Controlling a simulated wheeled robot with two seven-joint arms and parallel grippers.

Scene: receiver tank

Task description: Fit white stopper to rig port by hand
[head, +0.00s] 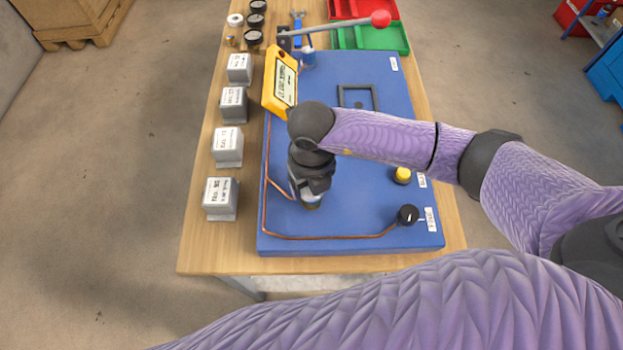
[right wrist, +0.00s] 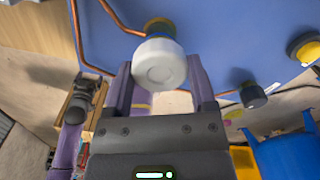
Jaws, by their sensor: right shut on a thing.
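The white stopper (right wrist: 158,64) shows between the two fingers of my right gripper (right wrist: 161,82) in the right wrist view. The gripper is shut on it. Just beyond the stopper is a brass-coloured port (right wrist: 157,25) on the blue rig (head: 350,225). The stopper overlaps the port in this view; I cannot tell whether they touch. In the head view my right gripper (head: 311,192) points down over the left front part of the rig and hides the stopper. A dark shape on a purple arm at the left of the right wrist view may be my left gripper (right wrist: 83,98); its fingers are unclear.
A copper pipe (head: 330,237) runs along the rig to a black knob (head: 407,214). A yellow knob (head: 402,174) stands behind it. A yellow meter (head: 280,82) and a red-tipped lever (head: 345,25) stand farther back. Several grey blocks (head: 228,147) line the table's left side.

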